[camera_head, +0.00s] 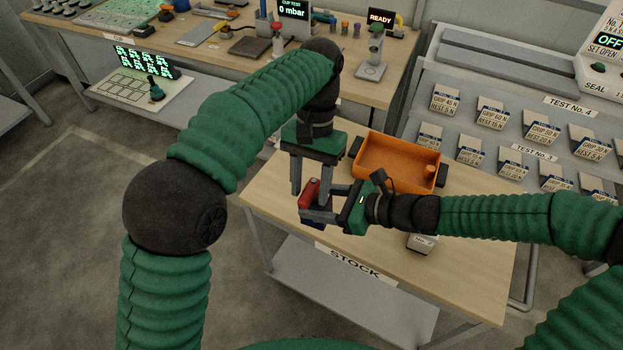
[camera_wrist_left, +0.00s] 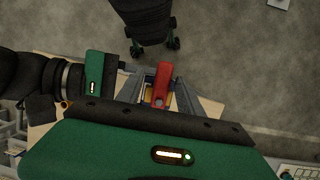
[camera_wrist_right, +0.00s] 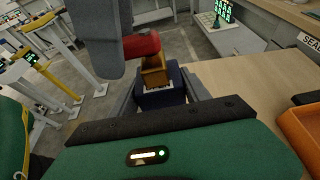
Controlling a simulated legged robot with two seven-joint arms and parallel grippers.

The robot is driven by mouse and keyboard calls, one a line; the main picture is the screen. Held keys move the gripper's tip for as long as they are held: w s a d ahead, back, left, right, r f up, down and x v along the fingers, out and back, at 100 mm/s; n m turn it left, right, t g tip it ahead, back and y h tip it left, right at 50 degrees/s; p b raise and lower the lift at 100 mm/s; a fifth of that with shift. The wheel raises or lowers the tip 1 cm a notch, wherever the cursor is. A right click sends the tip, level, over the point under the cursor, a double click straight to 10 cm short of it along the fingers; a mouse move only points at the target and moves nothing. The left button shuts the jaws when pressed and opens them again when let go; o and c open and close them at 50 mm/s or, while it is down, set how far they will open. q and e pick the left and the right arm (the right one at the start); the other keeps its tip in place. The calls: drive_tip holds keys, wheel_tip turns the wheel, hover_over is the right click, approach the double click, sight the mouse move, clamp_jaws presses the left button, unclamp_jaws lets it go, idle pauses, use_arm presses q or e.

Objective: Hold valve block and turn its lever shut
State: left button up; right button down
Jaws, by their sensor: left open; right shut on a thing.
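The valve block shows in the right wrist view as a dark blue base (camera_wrist_right: 160,91) with a brass body (camera_wrist_right: 153,70) on top. Its red lever (camera_wrist_right: 141,44) sits above the brass body; it also shows in the head view (camera_head: 309,193) and the left wrist view (camera_wrist_left: 161,84). My right gripper (camera_head: 318,207) comes in from the right and is shut on the block's blue base, near the table's left edge. My left gripper (camera_head: 308,188) points down from above, open, with its fingers on either side of the red lever. Contact between fingers and lever cannot be told.
An orange tray (camera_head: 397,165) stands behind my right wrist on the wooden table (camera_head: 470,272). A small pale labelled block (camera_head: 422,243) lies in front of my right arm. A sloped rack of labelled cards (camera_head: 490,113) is at the right. A cluttered workbench (camera_head: 235,42) is behind.

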sight(313, 182)
use_arm(q)
drive_tip(key=v, duration=0.7)
drive_tip(key=shift+w+d+r, duration=0.1)
drive_tip(key=shift+r, duration=0.05)
use_arm(e)
drive_tip(key=shift+w+r, duration=0.1)
drive_tip(key=shift+c, duration=2.2)
unclamp_jaws()
drive_tip(key=shift+d, duration=0.15)
